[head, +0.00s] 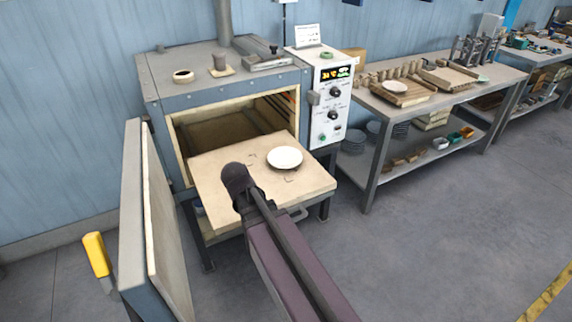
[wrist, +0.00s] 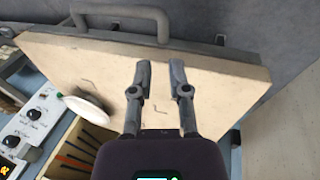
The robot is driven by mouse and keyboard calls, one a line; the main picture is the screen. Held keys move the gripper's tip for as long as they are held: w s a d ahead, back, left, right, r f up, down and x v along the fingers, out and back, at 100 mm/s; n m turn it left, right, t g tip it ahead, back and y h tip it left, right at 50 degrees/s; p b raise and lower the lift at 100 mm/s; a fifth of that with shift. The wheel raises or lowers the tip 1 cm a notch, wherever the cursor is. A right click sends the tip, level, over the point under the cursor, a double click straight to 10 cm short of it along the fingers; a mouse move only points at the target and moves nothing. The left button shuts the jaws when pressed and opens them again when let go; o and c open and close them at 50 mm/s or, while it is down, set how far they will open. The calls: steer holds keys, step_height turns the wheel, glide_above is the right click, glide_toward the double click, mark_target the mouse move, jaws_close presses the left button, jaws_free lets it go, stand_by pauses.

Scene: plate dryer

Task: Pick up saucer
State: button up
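The white saucer (head: 285,157) lies on the pale slab (head: 215,177) that extends from the dryer's open front. In the wrist view the saucer (wrist: 90,110) is left of my gripper (wrist: 160,68), near the slab's edge. My gripper is open, with its two fingers apart and only bare slab showing between them. It is beside the saucer and not touching it. In the head view my arm hides most of the gripper.
The dryer door (head: 150,215) stands open at left, with a yellow handle (head: 97,254). A control box (head: 331,100) stands right of the opening. A metal handle (wrist: 120,14) runs along the slab's front edge. A workbench (head: 440,95) at right holds another plate (head: 395,86) and wooden racks.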

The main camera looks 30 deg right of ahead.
mark_target(272, 164)
steer(key=w+d+h+b, duration=0.1)
steer(key=w, duration=0.2)
steer(key=w+d+f+n+t+h+b, duration=0.1)
steer(key=w, duration=0.2)
steer(key=w+d+h+b, duration=0.1)
steer(key=w+h, duration=0.1)
steer(key=w, duration=0.1)
steer(key=shift+d+f+t+b, duration=0.15)
steer(key=shift+d+t+b, duration=0.05)
steer(key=shift+t+b, duration=0.1)
steer(key=w+n+h+b, duration=0.1)
steer(key=w, duration=0.1)
steer(key=w+d+r+n+t+h+b, duration=0.1)
steer(key=w, duration=0.2)
steer(key=w+r+t+h+b, duration=0.1)
steer(key=w+h, duration=0.1)
steer(key=w, duration=0.1)
steer(key=shift+w+d+r+n, duration=0.15)
steer(key=shift+w+d+n, duration=0.1)
steer(key=shift+n, duration=0.15)
steer(key=shift+w+r+t, duration=0.3)
steer(key=shift+t, duration=0.1)
steer(key=b+x, duration=0.4)
steer(key=x, duration=0.3)
steer(key=shift+w+d+f, duration=0.1)
steer(key=shift+d+f, duration=0.1)
steer(key=shift+w+d+f, duration=0.1)
steer(key=shift+w+d, duration=0.05)
steer(key=shift+d, duration=0.35)
